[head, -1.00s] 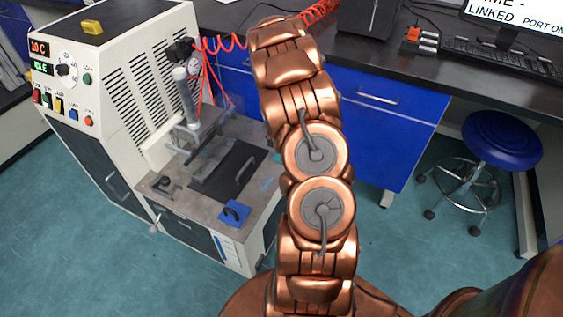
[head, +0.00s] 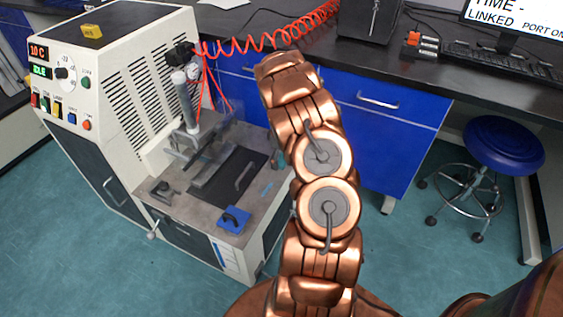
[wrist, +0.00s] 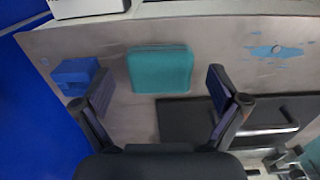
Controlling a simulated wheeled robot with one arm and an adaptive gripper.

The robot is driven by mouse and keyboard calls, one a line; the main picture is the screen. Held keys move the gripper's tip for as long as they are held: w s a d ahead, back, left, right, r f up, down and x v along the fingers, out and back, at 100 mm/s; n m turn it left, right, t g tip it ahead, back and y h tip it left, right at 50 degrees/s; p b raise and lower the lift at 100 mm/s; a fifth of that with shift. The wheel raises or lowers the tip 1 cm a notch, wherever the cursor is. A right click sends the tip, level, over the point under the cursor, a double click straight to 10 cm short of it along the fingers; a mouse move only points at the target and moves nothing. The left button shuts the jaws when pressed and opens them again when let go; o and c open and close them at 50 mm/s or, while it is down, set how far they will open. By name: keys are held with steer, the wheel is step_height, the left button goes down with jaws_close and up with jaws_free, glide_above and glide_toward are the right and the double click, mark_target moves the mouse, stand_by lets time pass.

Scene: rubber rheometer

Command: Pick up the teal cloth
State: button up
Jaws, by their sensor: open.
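The teal cloth (wrist: 160,68) is a folded, roughly square pad lying flat on a grey worktop in the wrist view. My gripper (wrist: 158,74) is open, with one dark finger on each side of the cloth and visible gaps between. The cloth is not held, and I cannot tell the exact height of the fingers above it.
A blue block (wrist: 75,76) lies left of the gripper. A black plate with a handle (wrist: 190,120) lies below the cloth, and a blue smear (wrist: 275,50) to the right. The rheometer (head: 120,80) stands left of my arm; a red coiled hose (head: 265,42) runs behind it.

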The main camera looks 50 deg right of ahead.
mark_target(281, 159)
steer(key=c, duration=1)
steer(key=shift+r, duration=0.15)
steer(key=shift+c, duration=0.2)
step_height(281, 159, up, 4)
steer(key=shift+f+p, duration=0.2)
steer(key=shift+p, duration=0.1)
steer(key=s+a+r, duration=0.1)
steer(key=s+a, duration=0.9)
steer(key=s, duration=0.2)
steer(key=shift+s+p, duration=0.3)
steer(key=shift+p, duration=0.05)
